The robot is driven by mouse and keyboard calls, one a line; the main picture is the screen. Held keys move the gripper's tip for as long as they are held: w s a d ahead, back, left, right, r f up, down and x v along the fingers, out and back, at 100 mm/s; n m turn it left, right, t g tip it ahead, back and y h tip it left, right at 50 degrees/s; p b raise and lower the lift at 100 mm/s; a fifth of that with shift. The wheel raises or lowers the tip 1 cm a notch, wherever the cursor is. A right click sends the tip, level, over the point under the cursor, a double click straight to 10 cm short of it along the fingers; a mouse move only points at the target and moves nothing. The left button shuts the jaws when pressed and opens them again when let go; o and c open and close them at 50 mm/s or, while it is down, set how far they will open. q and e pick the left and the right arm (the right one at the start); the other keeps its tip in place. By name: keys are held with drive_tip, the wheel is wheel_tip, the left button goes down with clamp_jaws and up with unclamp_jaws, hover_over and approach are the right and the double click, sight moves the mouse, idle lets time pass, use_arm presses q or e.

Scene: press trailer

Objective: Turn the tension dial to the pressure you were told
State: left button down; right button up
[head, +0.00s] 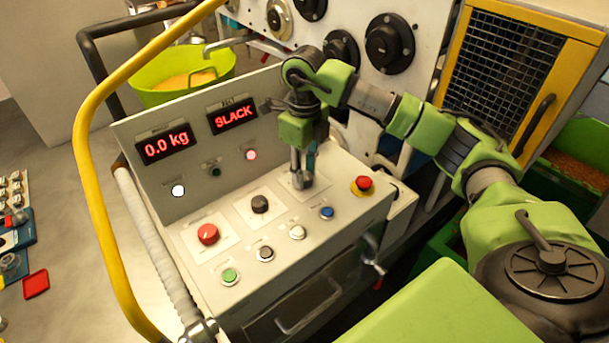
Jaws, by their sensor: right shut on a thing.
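My right gripper (301,178) reaches down from above onto the rearmost white square plate (287,181) of the control desk. It is shut on the small dial there, which the fingers mostly hide. I cannot read the dial's setting or its label. Behind it on the upright panel, one red display (166,145) reads 0.0 kg and another display (233,115) reads SLACK. My left gripper is not in view.
The desk also bears a red knob (208,234), a black knob (260,204), a red mushroom button (363,184) on yellow, and several small buttons along the front. A yellow rail (98,230) curves past the left. A green tub (186,87) stands behind.

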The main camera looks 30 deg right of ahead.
sight(305, 175)
drive_tip(key=m+b, duration=0.1)
drive_tip(key=m, duration=0.4)
drive_tip(key=shift+m+b, duration=0.3)
drive_tip(key=shift+b, duration=0.05)
drive_tip(key=m+b, duration=0.1)
drive_tip(key=m, duration=0.5)
drive_tip(key=shift+w+r, duration=0.1)
drive_tip(key=o, duration=1.1)
wheel_tip(305, 175, up, 12)
idle(0.6)
